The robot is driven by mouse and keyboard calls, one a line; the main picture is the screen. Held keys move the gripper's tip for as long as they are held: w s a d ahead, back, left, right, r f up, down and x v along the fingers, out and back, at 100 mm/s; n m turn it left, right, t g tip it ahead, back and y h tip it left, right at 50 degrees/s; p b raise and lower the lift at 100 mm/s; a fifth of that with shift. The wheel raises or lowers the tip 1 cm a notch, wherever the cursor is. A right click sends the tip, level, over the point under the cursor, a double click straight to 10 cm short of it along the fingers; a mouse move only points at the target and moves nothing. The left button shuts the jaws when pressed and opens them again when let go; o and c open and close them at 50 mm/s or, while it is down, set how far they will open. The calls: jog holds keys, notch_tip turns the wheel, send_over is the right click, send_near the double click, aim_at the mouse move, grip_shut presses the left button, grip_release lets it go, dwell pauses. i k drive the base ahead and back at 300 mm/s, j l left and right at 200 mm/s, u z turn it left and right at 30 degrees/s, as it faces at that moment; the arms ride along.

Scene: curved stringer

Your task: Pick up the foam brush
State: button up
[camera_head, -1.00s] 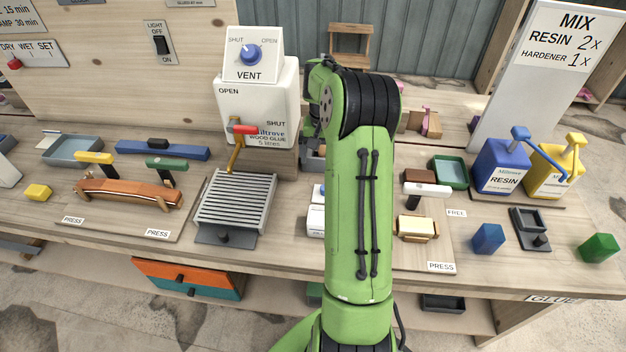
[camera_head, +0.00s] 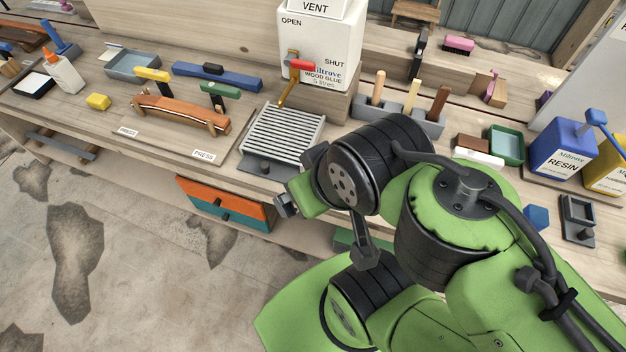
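I cannot single out the foam brush with certainty. A grey rack (camera_head: 398,118) behind my arm holds upright handles: a pale wooden one (camera_head: 378,87), a cream one (camera_head: 412,95) and a reddish-brown one (camera_head: 438,104). Their lower ends are hidden in the rack. My arm is folded in front of the bench. My gripper (camera_head: 287,203) appears to be at the arm's left end, in front of the bench edge and apart from the rack. Its fingers are not clear.
The white glue container (camera_head: 318,45) stands above the ribbed grey grate (camera_head: 283,132). A brown clamped workpiece (camera_head: 180,112) lies to the left. A blue resin bottle (camera_head: 562,150) and green tray (camera_head: 505,145) are on the right. Open floor lies at front left.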

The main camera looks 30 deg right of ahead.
aim_at(381, 76)
jog(key=z, duration=1.35)
